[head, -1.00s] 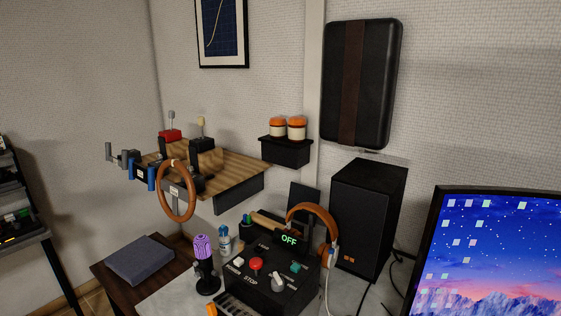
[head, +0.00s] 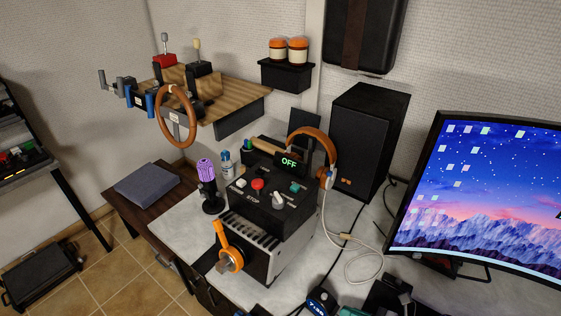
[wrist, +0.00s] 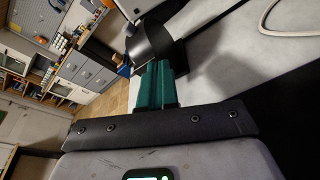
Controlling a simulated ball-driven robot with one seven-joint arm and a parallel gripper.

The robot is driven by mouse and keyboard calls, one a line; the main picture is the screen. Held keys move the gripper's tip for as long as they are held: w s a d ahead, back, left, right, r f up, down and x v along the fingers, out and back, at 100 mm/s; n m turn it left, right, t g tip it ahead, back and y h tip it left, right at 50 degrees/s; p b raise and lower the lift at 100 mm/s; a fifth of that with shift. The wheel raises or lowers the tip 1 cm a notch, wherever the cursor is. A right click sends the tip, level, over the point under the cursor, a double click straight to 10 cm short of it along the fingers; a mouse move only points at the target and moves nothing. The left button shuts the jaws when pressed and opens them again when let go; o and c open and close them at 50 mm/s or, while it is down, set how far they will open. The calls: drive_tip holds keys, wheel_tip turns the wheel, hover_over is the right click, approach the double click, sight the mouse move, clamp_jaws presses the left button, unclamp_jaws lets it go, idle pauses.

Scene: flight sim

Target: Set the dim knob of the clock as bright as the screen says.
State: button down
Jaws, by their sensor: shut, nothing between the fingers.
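A black control box (head: 245,205) in the middle carries a small display (head: 289,162) with green "OFF", a red button (head: 258,184) by the word STOP, and a grey knob (head: 279,197). My gripper (wrist: 155,85) shows teal fingers closed together in the wrist view, with nothing visibly held. A dark curved piece (wrist: 150,45) lies beyond the fingers.
An orange lever (head: 225,240) stands out at the box's front. A purple microphone (head: 206,172), headphones (head: 310,140) and a black speaker (head: 367,135) stand around it. A white cable (head: 352,258) loops over the pale desk. A steering wheel (head: 177,115) is at the left.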

drive_tip(key=shift+r, duration=0.1)
drive_tip(key=shift+w+d+r+p, duration=0.2)
drive_tip(key=shift+r+p, duration=0.25)
drive_tip(key=shift+p, duration=0.1)
drive_tip(key=shift+s+d+p, duration=0.5)
drive_tip(key=shift+s+d, duration=0.45)
drive_tip(key=shift+d, duration=0.25)
drive_tip(key=shift+s+d+p, duration=0.45)
drive_tip(key=shift+s+d, duration=0.45)
drive_tip(key=shift+d, duration=0.25)
